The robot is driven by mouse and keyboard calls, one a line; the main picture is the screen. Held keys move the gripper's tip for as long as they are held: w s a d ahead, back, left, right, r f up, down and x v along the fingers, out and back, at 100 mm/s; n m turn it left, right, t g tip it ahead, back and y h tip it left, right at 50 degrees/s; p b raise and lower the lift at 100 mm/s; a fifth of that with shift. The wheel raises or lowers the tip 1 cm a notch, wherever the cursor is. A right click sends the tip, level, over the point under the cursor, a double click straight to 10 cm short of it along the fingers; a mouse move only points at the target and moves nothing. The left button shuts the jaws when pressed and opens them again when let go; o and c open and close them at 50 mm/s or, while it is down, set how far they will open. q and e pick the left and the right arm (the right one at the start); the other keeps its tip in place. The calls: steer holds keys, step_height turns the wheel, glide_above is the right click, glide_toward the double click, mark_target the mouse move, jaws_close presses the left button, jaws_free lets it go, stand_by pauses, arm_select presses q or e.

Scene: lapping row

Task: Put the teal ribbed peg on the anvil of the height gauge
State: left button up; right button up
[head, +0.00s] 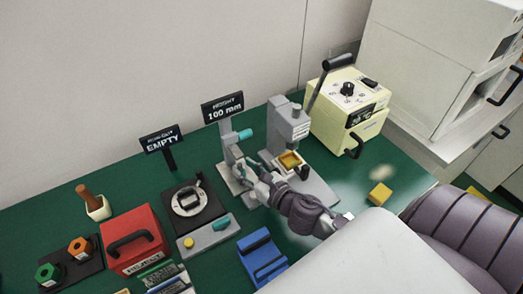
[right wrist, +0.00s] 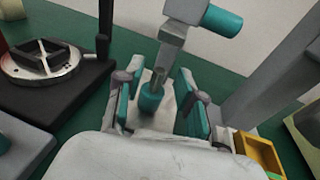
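The teal peg (right wrist: 151,100) stands upright between the fingers of my right gripper (right wrist: 158,103) in the right wrist view, below the tip of the height gauge's grey spindle (right wrist: 165,58). Its ribs are too small to make out. The peg appears to rest on the pale anvil area, which is mostly hidden. My right gripper (head: 250,172) is open, with a teal-padded finger apart from the peg on each side. The height gauge (head: 229,148) with its teal knob (head: 245,134) stands behind the gripper in the head view. My left gripper is out of view.
A grey press (head: 290,124) with a yellow tray (head: 290,159) stands close on the right, before a cream control box (head: 350,105). Left are a black fixture with a round ring (head: 188,201), a grey block with a teal part (head: 222,222) and a red box (head: 133,238).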

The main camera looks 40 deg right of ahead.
steer(key=b+v, duration=0.1)
steer(key=v, duration=0.7)
steer(key=shift+s+f, duration=0.15)
steer(key=shift+s+r+b, duration=0.2)
steer(key=shift+s+b, duration=0.1)
steer(key=shift+s, duration=0.2)
steer(key=shift+r, duration=0.1)
